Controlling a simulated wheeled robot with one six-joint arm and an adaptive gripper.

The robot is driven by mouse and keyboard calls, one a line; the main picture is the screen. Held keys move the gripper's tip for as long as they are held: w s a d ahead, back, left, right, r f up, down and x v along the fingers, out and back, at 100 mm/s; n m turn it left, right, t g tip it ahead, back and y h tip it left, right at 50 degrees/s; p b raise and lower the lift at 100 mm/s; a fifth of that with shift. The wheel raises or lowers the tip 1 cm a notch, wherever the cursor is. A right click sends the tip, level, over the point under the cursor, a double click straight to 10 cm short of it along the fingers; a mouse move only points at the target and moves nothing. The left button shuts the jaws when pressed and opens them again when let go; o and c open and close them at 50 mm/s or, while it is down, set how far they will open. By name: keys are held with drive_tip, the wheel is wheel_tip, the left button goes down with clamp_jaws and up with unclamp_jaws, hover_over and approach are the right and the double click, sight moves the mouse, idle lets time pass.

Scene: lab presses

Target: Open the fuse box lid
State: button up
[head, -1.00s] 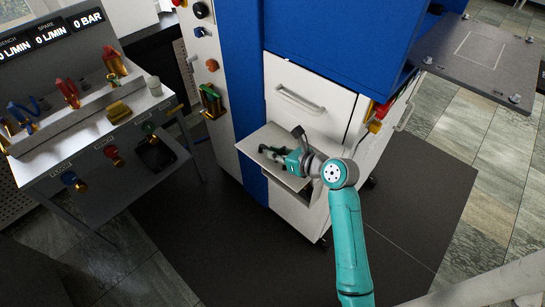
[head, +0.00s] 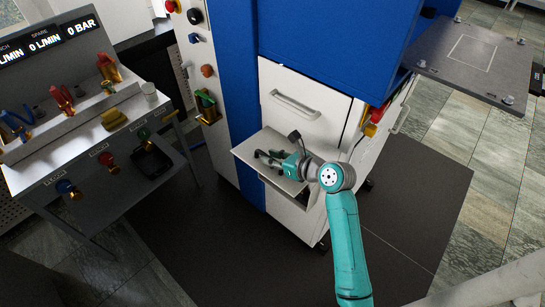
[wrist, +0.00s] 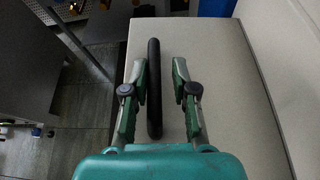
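The fuse box lid appears to be the pale panel (head: 247,150) standing out from the white cabinet front in the head view. A dark gap shows under its right part. In the wrist view the pale lid surface (wrist: 225,100) fills the middle and right. A long black bar, likely its handle (wrist: 154,75), runs between the fingers of my gripper (wrist: 158,72). The fingers are apart, with the bar nearer the left finger and a clear gap to the right finger. In the head view my gripper (head: 264,157) lies over the lid; contact cannot be told there.
A white drawer front with a handle (head: 296,105) is above the lid. A blue column (head: 234,90) is to its left. A bench (head: 75,150) with coloured valves stands at left. A grey plate (head: 474,60) juts out at upper right. Dark floor mat (head: 420,200) is clear at right.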

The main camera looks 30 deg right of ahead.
drive_tip(key=v, duration=1.2)
idle(0.6)
